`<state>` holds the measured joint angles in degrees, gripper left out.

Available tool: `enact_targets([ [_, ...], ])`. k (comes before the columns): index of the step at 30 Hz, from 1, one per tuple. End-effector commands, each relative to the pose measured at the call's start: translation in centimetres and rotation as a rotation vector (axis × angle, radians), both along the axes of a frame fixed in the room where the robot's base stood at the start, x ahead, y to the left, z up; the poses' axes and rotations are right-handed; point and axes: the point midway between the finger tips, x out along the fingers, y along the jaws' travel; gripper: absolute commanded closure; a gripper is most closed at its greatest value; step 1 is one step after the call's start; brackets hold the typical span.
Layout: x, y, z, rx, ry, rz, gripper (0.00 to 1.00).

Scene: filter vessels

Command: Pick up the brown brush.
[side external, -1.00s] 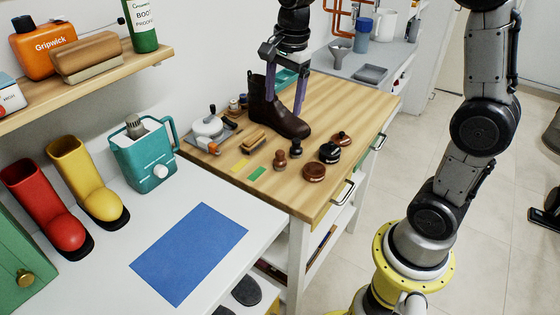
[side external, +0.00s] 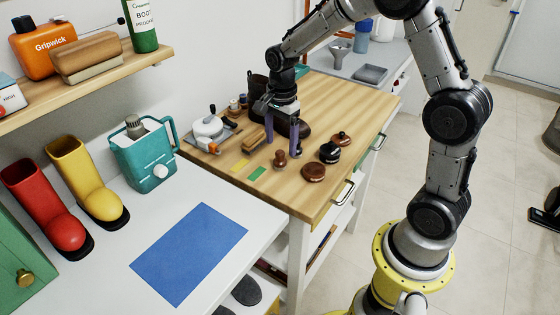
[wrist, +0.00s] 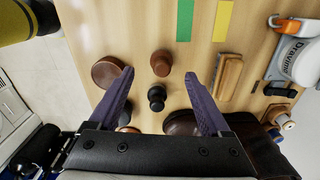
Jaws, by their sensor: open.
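Several brush-like pieces lie on the wooden worktop. A small brown round-knobbed brush (side external: 280,158) stands just below my gripper (side external: 282,144) in the side view; it also shows in the wrist view (wrist: 161,63), between the fingertips but apart from them. A small black knobbed piece (wrist: 156,97) stands beside it, nearer the palm. A wider brown round piece (side external: 314,172) also shows by the left finger in the wrist view (wrist: 107,72). A tan oblong brush (wrist: 230,76) lies beyond the right finger. My gripper is open, empty and pointing down. Which piece is the brown brush is uncertain.
A dark brown boot (side external: 258,88) stands behind my gripper, partly hidden. A black round piece (side external: 330,152) and another brown one (side external: 341,138) stand to the right. Yellow and green strips (side external: 257,174) lie in front. A larger brown brush (side external: 86,57) is on the shelf.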

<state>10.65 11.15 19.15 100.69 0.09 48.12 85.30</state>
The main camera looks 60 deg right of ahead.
Motion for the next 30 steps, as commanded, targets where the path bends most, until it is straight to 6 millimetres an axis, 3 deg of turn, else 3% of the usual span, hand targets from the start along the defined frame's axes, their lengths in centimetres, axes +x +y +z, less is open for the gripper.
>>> enact_targets([
  [9, 0.2, 0.0, -4.3, 0.001, 0.005, 0.000, 0.18],
  [18, 0.3, 0.0, -4.7, 0.000, 0.002, 0.000, 0.18],
  [30, 0.3, 0.0, -4.7, 0.000, 0.001, 0.000, 0.89],
])
